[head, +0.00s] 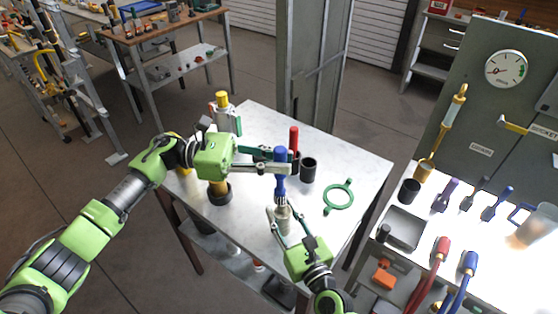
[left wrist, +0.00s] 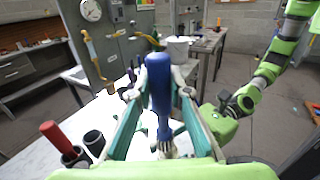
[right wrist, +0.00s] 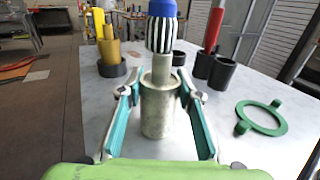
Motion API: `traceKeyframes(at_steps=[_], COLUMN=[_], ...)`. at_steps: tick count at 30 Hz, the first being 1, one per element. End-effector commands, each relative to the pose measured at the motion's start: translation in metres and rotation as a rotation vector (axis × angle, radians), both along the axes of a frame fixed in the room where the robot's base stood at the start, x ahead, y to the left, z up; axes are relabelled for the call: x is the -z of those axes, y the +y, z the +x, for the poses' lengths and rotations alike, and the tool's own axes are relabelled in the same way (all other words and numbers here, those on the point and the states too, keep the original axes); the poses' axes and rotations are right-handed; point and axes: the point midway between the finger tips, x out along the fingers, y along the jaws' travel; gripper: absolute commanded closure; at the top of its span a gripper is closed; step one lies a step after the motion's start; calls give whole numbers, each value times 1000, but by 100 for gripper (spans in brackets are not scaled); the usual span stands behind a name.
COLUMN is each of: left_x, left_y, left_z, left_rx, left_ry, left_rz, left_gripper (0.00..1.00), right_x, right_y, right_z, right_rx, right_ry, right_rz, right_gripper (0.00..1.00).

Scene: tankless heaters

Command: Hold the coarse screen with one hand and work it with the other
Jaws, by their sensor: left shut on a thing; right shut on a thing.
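The grey metal cylinder, which I take to be the coarse screen (head: 283,222), stands upright on the white table (head: 365,180). My right gripper (head: 283,217) is shut on it; in the right wrist view the fingers hold both sides of the screen (right wrist: 157,112). My left gripper (head: 284,168) is shut on a blue-handled brush (head: 281,158), held upright above the screen. The handle fills the middle of the left wrist view (left wrist: 159,85). Its black-and-white bristles (right wrist: 161,36) are at the top of the screen's narrow neck; I cannot tell whether they touch.
A green ring (head: 339,196) lies to the right on the table. A black cup (head: 309,168) and a red-handled tool (head: 294,138) stand behind. A brass piece in a black base (head: 219,192) stands left. The right bench holds brushes, a tray (head: 403,229) and hoses.

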Motion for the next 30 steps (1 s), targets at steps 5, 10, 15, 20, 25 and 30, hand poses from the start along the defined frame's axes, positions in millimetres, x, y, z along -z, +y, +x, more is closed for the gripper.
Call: traceKeyframes(at_steps=[5,10,15,20,25,30], left_x=[1,0,1,0,0,0], left_y=[-13,-19,-6,6,1,-12], left_z=[-10,-14,-4,5,0,-9], left_rx=[1,-4,-4,-3,1,1], left_ry=[0,0,1,1,0,0], left_rz=[0,1,0,1,0,-1], left_gripper=[100,100,100,100,100,100], right_x=[0,0,0,0,0,0], right_y=[0,0,0,0,0,0], right_z=[0,0,0,0,0,0], right_rx=[0,0,0,0,0,0], right_ry=[1,1,0,0,0,1], right_rz=[0,0,0,0,0,0], right_gripper=[92,92,92,92,92,92])
